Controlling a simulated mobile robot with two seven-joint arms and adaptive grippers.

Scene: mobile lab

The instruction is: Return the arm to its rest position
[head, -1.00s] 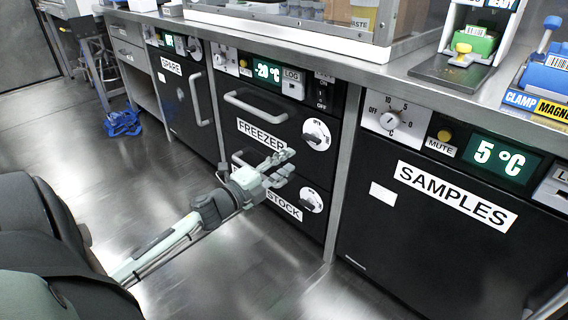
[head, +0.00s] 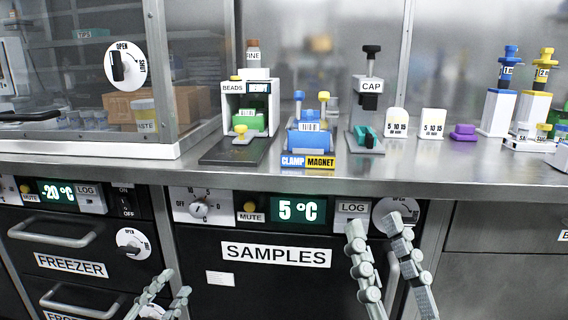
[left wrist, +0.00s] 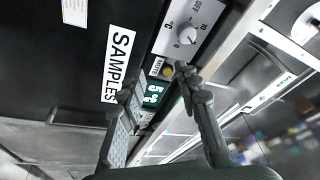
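My left gripper (head: 175,282) is at the bottom of the head view, in front of the black cabinet fronts between the freezer and the samples unit. Its fingers are apart with nothing between them. In the left wrist view its two fingers (left wrist: 155,84) are also spread and empty, with the samples front and its dial beyond. My right gripper (head: 374,224) points up in front of the right part of the samples unit (head: 230,300). Its fingers are apart and empty. The rest of both arms is out of the head view.
The steel bench edge (head: 480,188) runs across above both grippers. On it stand a bead rack (head: 232,100), a blue clamp magnet (head: 310,142), a cap station (head: 368,108) and pipettes (head: 498,110). The freezer (head: 70,290) drawers look shut. A handle (head: 393,285) is close behind the right gripper.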

